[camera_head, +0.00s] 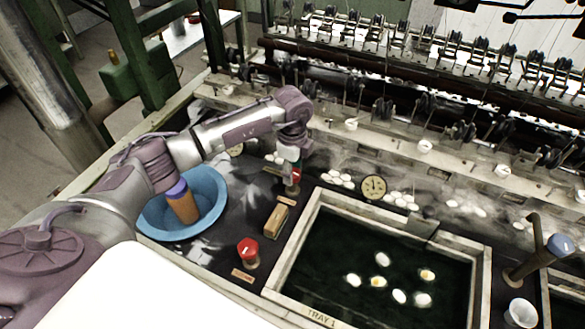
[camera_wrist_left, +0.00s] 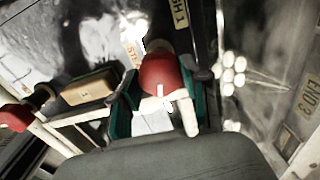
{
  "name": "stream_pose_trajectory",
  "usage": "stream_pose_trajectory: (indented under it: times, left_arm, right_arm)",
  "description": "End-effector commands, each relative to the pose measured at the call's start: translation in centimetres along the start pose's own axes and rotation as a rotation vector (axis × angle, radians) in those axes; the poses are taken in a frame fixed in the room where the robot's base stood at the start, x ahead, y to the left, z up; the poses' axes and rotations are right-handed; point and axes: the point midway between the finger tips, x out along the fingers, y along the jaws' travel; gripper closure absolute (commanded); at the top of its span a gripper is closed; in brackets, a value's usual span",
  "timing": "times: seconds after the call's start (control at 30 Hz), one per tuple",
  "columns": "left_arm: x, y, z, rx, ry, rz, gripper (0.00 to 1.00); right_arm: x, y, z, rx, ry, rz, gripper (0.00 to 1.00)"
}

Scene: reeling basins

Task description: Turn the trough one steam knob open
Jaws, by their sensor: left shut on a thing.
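A red knob (camera_head: 296,175) with a pale mark stands on the dark bench top, behind the left rear corner of the trough (camera_head: 284,262), whose front rim label seems to read "TRAY 1". My left gripper (camera_head: 291,165) is over this knob and partly hides it. In the left wrist view the red knob (camera_wrist_left: 158,72) sits between the two teal finger pads of my left gripper (camera_wrist_left: 163,92), which is shut on it. A label beside it (camera_wrist_left: 132,52) starts with "ST"; the rest is hidden. My right gripper is in neither view.
A second red knob (camera_head: 248,249) stands nearer the front, with a wooden brush-like block (camera_head: 277,220) between. A blue basin (camera_head: 216,212) holds an orange-brown cylinder. A gauge (camera_head: 374,187) and white cocoons (camera_head: 401,200) lie behind the trough. A tap (camera_head: 534,250) stands right.

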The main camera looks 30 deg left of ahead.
Motion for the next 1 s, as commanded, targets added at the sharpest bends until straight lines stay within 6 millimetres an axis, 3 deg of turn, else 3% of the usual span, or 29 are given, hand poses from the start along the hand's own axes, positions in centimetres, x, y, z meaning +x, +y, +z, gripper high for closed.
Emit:
stream_pose_trajectory:
  times: [0.4,1.0]
  left_arm:
    - [-0.22,-0.13,0.11,-0.257,-0.001,-0.004,0.89]
    - [-0.19,-0.17,0.07,-0.323,0.001,-0.006,0.88]
  right_arm:
    - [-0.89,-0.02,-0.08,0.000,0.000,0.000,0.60]
    - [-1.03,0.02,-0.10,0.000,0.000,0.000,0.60]
